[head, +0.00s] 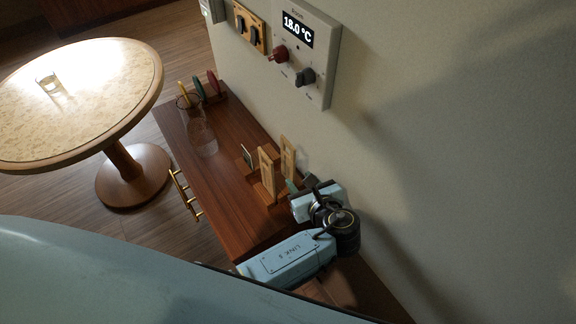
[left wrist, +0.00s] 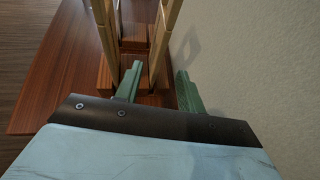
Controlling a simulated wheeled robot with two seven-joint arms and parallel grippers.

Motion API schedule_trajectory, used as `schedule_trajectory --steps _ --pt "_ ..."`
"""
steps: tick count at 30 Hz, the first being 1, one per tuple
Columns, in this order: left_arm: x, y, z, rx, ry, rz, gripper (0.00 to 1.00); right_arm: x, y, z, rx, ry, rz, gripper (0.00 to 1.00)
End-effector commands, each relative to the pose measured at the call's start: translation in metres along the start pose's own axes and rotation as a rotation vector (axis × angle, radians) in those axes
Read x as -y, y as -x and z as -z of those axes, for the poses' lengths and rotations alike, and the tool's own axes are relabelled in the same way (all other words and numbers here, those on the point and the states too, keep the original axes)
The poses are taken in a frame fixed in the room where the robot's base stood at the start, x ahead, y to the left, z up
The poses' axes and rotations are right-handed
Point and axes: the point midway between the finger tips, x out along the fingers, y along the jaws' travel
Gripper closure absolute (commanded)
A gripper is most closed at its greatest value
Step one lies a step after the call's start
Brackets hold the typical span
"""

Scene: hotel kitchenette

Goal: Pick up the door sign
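Upright tan wooden plates stand in dark wooden blocks on the cabinet: a front one (head: 267,168) and one nearer the wall (head: 289,156). I cannot tell which is the door sign; their faces are edge-on. In the left wrist view a left plate (left wrist: 107,40) and a right plate (left wrist: 161,40) rise ahead of my left gripper (left wrist: 158,88). Its green fingers are apart with nothing gripped. The right plate lines up between the fingers; I cannot tell if it is within their reach. In the head view my left gripper (head: 295,186) is beside the plates, its fingers partly hidden. My right gripper is not seen.
The wooden cabinet top (head: 228,190) runs along the wall. A small dark framed piece (head: 247,156), a glass carafe (head: 203,138) and a rack with coloured discs (head: 212,86) stand on it. A thermostat panel (head: 306,50) is on the wall. A round table (head: 100,80) stands left.

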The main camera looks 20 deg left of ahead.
Motion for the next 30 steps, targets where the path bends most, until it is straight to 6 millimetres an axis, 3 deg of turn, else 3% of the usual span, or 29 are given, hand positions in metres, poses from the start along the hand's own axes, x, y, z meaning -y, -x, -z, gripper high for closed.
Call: schedule_trajectory --steps 12,19,27,30 --pt "-0.006 -0.05 -0.003 0.001 0.001 -0.001 0.61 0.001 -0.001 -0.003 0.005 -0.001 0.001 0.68" --pt "-0.006 -0.051 -0.003 -0.001 0.001 0.0 0.62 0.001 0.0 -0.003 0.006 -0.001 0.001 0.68" --pt "-0.006 -0.051 -0.003 -0.001 0.001 0.0 0.98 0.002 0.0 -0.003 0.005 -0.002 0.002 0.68" --pt "-0.006 -0.051 -0.002 -0.001 0.0 0.0 1.0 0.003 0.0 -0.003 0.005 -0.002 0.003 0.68"
